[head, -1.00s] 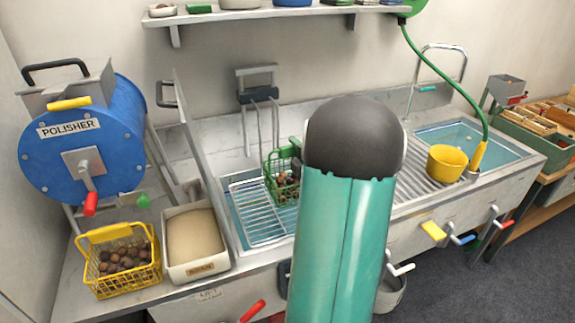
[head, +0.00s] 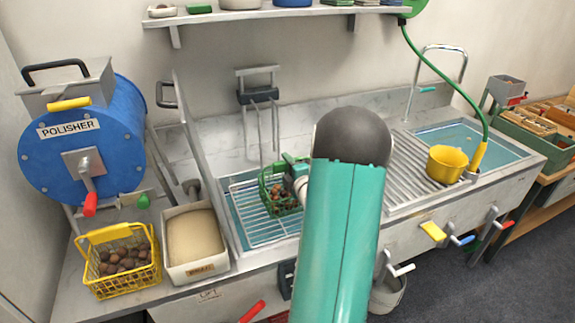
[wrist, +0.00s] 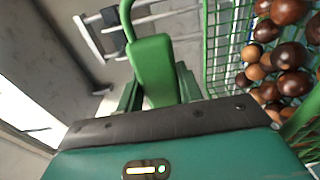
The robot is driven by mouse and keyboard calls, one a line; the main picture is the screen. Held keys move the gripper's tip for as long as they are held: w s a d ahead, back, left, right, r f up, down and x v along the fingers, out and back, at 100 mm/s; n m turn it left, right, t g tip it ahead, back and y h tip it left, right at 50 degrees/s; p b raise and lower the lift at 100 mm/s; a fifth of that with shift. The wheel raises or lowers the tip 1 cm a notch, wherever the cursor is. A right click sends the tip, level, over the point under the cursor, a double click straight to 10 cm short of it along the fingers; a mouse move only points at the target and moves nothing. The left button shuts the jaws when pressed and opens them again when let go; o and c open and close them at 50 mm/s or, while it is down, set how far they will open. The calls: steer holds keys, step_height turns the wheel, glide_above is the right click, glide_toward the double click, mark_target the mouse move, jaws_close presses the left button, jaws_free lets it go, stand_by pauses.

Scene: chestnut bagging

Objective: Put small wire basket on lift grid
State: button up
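The small green wire basket (head: 277,200) holds brown chestnuts and is over the right part of the lift grid (head: 255,222), a silvery wire rack in the left sink. I cannot tell whether its bottom touches the grid. My gripper (head: 294,166) is at the basket's top right, partly hidden behind my arm. In the wrist view, my gripper (wrist: 158,92) is shut on the basket's thick green handle grip (wrist: 152,62). The basket's mesh wall (wrist: 218,50) and chestnuts show at the right there. My arm hides the grid's right side in the head view.
A yellow wire basket (head: 124,283) of chestnuts and a cream-filled tray (head: 223,262) stand to the left, below the blue polisher (head: 80,155). A divider panel (head: 200,150) rises at the sink's left. A yellow cup (head: 447,163) stands on the ribbed drainboard (head: 410,195) at the right.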

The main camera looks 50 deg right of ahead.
steer(key=o, duration=0.4)
steer(key=shift+o, duration=0.2)
steer(key=shift+r, duration=0.1)
steer(key=shift+s, duration=0.15)
steer(key=v, duration=1.1)
steer(key=shift+s+a, duration=0.25)
steer(key=shift+s, duration=0.05)
